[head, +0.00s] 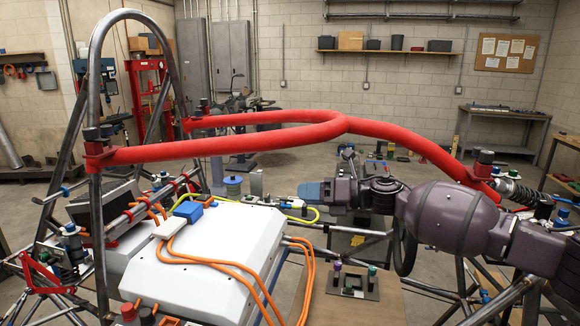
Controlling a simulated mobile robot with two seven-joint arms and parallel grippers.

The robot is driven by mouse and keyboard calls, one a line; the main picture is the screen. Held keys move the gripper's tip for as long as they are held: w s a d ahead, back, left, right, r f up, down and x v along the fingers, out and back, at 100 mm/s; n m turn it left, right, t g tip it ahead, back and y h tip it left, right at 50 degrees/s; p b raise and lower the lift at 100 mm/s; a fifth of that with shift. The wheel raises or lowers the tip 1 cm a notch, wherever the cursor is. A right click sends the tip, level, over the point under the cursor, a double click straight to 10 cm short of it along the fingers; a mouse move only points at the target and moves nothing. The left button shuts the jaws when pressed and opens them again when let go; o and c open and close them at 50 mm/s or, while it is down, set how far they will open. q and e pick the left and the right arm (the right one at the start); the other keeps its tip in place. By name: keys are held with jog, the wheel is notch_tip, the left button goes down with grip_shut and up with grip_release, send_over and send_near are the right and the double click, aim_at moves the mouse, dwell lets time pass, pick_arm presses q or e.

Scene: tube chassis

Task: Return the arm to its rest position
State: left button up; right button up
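My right arm (450,215), with dark purple-grey links, comes in from the right edge and reaches left over the tube chassis. My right gripper (310,192) is at its left end, near the middle of the view, with a blue part at the tip. It is above and to the right of the white box, close to the yellow-green cable (300,216); I cannot tell whether they touch. The gap between the fingers is not clear. My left arm and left gripper are not in view.
A red padded tube (250,140) arches across the chassis, behind and above my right arm. A white box (200,258) with orange cables and a blue connector (188,211) fills the lower left. A small tray (347,282) with knobs is below the arm. Steel tubes (95,200) stand at left.

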jog(key=s+d+f+n+t+h, duration=0.45)
jog(key=f+n, duration=0.35)
jog(key=n, duration=0.4)
jog(key=s+d+f+n+t+h+b, duration=0.1)
jog(key=s+d+f+n+t+h, duration=0.25)
jog(key=s+f+n, duration=0.6)
jog(key=s+d+f+n+t+h, duration=0.1)
jog(key=d+f+n+t+h, duration=0.35)
jog(key=n, duration=0.95)
jog(key=s+d+f+m+g+h, duration=0.2)
jog(key=s+d+f, duration=0.3)
jog(key=s+f, duration=0.4)
jog(key=s+d+f+m+g+h, duration=0.1)
jog(key=s+d+f+m+g, duration=0.2)
jog(key=s+f, duration=0.7)
jog(key=s+d+m+b, duration=0.1)
jog(key=s+d, duration=0.1)
jog(key=s, duration=0.2)
jog(key=shift+s+d+f+h, duration=0.15)
jog(key=shift+d+f+h, duration=0.1)
jog(key=shift+d+h, duration=0.15)
